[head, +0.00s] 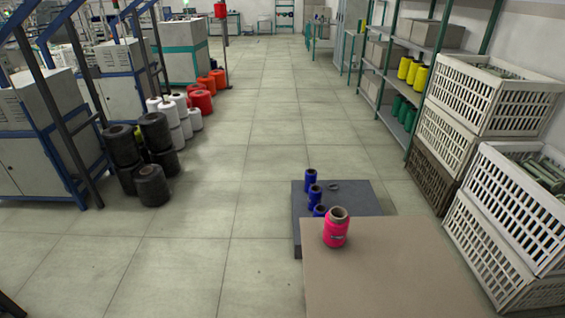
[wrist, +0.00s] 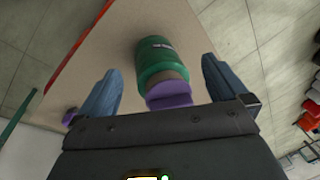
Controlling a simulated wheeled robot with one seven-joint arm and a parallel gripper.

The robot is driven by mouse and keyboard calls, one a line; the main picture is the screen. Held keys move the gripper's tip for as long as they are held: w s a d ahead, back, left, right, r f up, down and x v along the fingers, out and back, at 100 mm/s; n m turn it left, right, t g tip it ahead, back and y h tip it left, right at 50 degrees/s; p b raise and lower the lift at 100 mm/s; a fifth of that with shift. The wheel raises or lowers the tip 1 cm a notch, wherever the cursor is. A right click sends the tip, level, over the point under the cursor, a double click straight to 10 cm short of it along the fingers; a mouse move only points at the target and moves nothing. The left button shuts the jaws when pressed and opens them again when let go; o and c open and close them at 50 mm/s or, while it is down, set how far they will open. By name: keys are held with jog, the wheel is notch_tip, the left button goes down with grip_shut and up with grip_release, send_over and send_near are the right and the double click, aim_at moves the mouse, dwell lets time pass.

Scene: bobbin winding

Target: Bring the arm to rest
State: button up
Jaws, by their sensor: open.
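My gripper (wrist: 158,72) is in the wrist view only, with its two blue-grey fingers spread wide apart. A green spool (wrist: 157,53) with a label shows in the gap between the fingers, against a tan surface (wrist: 118,38) with a red edge. Both fingers are apart from the spool in the picture; I cannot tell its depth. A purple piece (wrist: 167,95) shows at the spool's near end, partly hidden by the gripper body. The head view shows neither my arm nor my gripper.
In the head view, a pink spool (head: 336,232) stands on a tan tabletop (head: 400,270). Several blue spools (head: 314,195) stand on a dark grey platform (head: 355,200) behind it. White crates (head: 507,225) line the right, black spools (head: 152,186) the left. The middle aisle is clear.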

jog(key=s+r+n+t, duration=0.1)
jog(key=s+r+t, duration=0.2)
jog(key=s, duration=0.5)
jog(key=s+r+n+t, duration=0.1)
jog(key=s+r+t, duration=0.25)
jog(key=s, duration=0.45)
jog(key=s+d+r+n+t, duration=0.1)
jog(key=s+r+t, duration=0.1)
jog(key=r, duration=0.5)
jog(key=s+r+n+t+h, duration=0.1)
jog(key=s+r+t, duration=0.1)
jog(key=s+r, duration=0.3)
jog(key=s+d+r+n+t, duration=0.1)
jog(key=s+r+t, duration=0.1)
jog(key=r, duration=0.7)
jog(key=shift+s+d+n, duration=0.3)
jog(key=shift+s+n, duration=0.1)
jog(key=shift+s, duration=0.45)
